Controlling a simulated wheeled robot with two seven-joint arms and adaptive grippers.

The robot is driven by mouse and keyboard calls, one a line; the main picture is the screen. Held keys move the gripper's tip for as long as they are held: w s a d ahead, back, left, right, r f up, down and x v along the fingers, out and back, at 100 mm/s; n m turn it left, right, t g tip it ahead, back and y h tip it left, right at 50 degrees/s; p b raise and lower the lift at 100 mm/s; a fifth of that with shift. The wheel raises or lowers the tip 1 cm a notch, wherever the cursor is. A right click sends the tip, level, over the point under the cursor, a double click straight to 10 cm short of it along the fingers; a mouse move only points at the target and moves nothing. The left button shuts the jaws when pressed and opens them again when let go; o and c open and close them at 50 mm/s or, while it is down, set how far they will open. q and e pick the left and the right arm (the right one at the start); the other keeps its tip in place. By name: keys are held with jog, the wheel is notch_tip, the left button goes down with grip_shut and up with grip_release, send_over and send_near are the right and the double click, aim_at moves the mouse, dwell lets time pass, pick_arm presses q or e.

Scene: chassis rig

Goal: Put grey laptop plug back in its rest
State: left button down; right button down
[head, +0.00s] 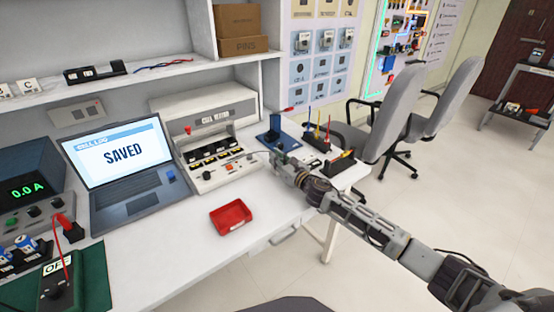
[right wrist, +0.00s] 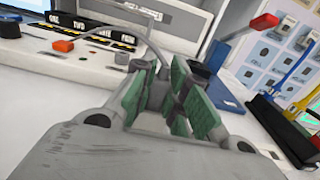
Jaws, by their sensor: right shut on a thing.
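My right gripper (head: 279,158) reaches in from the right over the right part of the white bench, beside the cell tester's front right corner. In the right wrist view its green-padded fingers (right wrist: 172,98) are closed on a small, mostly hidden grey piece, which looks like the grey laptop plug. A thin grey cable (right wrist: 152,46) arches up from the fingers. The open laptop (head: 125,170) stands at the left, its screen reading SAVED. Black rests (head: 316,143) stand at the bench's right end, with blue, yellow and red upright pieces. The left gripper is not in view.
The cell tester (head: 215,150) stands behind and left of my right gripper. A blue stand (head: 274,126) is just behind it. Chairs (head: 397,110) stand beyond the right end. Bare bench lies around the tray.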

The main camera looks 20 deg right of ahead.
jog(key=shift+f, duration=0.2)
jog(key=c, duration=1.3)
grip_release()
jog(key=shift+s, duration=0.1)
jog(key=shift+c, duration=0.2)
jog(key=shift+f, duration=0.1)
jog(key=shift+s+a+f, duration=0.15)
jog(key=shift+s+f, duration=0.05)
jog(key=shift+s, duration=0.1)
jog(key=shift+d+r+v, duration=0.15)
jog(key=shift+r+v, duration=0.05)
jog(key=shift+v, duration=0.85)
jog(key=shift+d+r+v, duration=0.1)
jog(key=shift+r+v, duration=0.05)
jog(key=shift+v, duration=4.4)
jog(key=shift+d+r, duration=0.2)
